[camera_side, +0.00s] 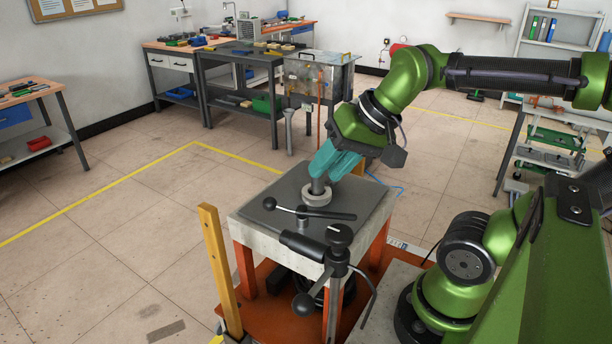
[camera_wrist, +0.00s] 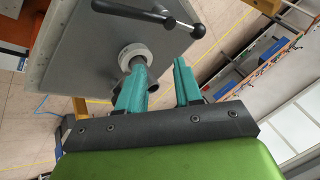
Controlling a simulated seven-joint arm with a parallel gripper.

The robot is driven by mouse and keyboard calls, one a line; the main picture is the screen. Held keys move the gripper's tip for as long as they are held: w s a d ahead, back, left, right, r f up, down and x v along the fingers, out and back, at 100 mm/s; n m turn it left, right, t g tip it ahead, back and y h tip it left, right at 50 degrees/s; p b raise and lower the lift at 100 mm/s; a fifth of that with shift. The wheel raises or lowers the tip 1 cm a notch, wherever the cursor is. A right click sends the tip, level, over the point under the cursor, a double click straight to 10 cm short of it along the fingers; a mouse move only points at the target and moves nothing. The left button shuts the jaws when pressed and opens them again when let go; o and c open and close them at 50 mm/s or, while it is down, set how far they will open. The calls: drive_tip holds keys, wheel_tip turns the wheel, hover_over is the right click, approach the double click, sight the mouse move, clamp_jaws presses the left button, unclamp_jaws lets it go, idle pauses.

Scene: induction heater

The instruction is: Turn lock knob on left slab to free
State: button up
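A dark grey slab (camera_side: 262,205) tops a pale block, and it also shows in the wrist view (camera_wrist: 85,55). A black T-shaped lever (camera_side: 302,213) with a ball end sits on the slab; the wrist view shows it too (camera_wrist: 160,12). A pale ring (camera_side: 316,198) lies behind it around a grey post (camera_wrist: 138,62). A black knob (camera_side: 340,236) stands at the block's front corner. I cannot tell which part is the lock knob. My gripper (camera_wrist: 161,64) is above the ring, its teal fingers apart and nothing clearly between them. The left finger overlaps the post; contact is unclear.
A black grip (camera_side: 301,246) and a curved rod (camera_side: 373,289) stick out near the front knob. A yellow upright post (camera_side: 220,270) stands at the block's left. Benches (camera_side: 240,58) stand at the back. The floor to the left is clear.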

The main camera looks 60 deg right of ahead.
drive_tip(key=o, duration=0.4)
drive_tip(key=d+r+m, duration=0.1)
drive_tip(key=d+m, duration=0.1)
drive_tip(key=d+r+m+g, duration=0.1)
drive_tip(key=d+r+m, duration=0.1)
drive_tip(key=m, duration=0.1)
drive_tip(key=d+r+m, duration=0.1)
drive_tip(key=d+m, duration=0.1)
drive_tip(key=shift+w+d+r+m+g, duration=0.15)
drive_tip(key=shift+w+r+m+g, duration=0.15)
drive_tip(key=shift+w+r+g, duration=0.1)
drive_tip(key=s+d+r+m+g+y, duration=0.1)
drive_tip(key=s+d+r+m, duration=0.1)
drive_tip(key=d+r+m, duration=0.8)
drive_tip(key=w+a+f, duration=0.1)
drive_tip(key=a+f, duration=0.1)
drive_tip(key=f, duration=0.4)
drive_tip(key=w+a+f+m, duration=0.1)
drive_tip(key=w+a+f, duration=0.1)
drive_tip(key=f, duration=0.4)
drive_tip(key=w+a+f+m, duration=0.1)
drive_tip(key=w+a+f, duration=0.1)
drive_tip(key=f, duration=0.4)
drive_tip(key=shift+f, duration=0.3)
drive_tip(key=shift+y, duration=0.3)
drive_tip(key=c, duration=1)
